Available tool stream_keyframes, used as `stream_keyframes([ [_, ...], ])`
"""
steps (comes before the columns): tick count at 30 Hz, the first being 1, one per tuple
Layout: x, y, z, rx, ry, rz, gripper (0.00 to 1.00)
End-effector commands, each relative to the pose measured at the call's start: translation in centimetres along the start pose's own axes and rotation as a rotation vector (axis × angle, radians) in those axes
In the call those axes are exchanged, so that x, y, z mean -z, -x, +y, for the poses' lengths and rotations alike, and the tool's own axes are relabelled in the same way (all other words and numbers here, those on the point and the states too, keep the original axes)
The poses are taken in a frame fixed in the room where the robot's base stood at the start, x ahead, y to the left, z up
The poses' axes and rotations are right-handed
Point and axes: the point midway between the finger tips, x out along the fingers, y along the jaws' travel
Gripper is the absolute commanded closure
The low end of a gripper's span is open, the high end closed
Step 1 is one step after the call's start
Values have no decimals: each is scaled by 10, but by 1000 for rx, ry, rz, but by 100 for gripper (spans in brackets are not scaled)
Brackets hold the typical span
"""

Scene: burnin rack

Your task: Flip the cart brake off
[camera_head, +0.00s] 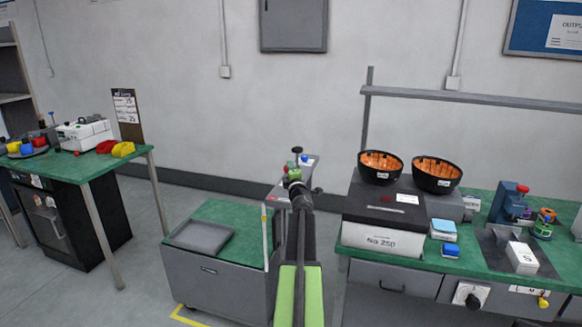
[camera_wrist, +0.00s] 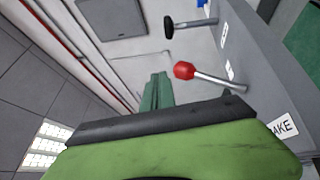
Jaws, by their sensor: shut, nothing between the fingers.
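In the wrist view a lever with a red ball knob (camera_wrist: 184,70) on a metal rod sticks out of a grey panel (camera_wrist: 262,75). A white label ending in "AKE" (camera_wrist: 283,128) is on the panel, its first letters hidden. My gripper (camera_wrist: 155,92) is shut and empty, its green tip left of and below the red knob in the picture, with a visible gap. In the head view my gripper (camera_head: 293,174) is in front of a small grey panel (camera_head: 312,163) behind the cart's right side. The cart (camera_head: 225,290) has a green top.
A black knob (camera_wrist: 168,27) on a rod is near the red lever. A grey tray (camera_head: 199,236) lies on the cart. A workbench (camera_head: 455,262) with black bowls stands right, and a green table (camera_head: 90,165) stands left. Open floor lies between that table and the cart.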

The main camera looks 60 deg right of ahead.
Motion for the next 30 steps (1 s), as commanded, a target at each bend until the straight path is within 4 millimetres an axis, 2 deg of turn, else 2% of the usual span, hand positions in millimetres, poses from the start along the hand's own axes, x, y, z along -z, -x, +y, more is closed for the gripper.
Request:
stream_keyframes([
  [1,2,11,15,0,0,1,100],
  [3,0,26,26,0,0,0,100],
  [9,-6,64,53,-1,0,-1,100],
  [13,-8,81,64,-1,0,-1,100],
  [18,-9,91,70,-1,0,0,100],
  [30,-8,91,69,-1,-1,2,100],
])
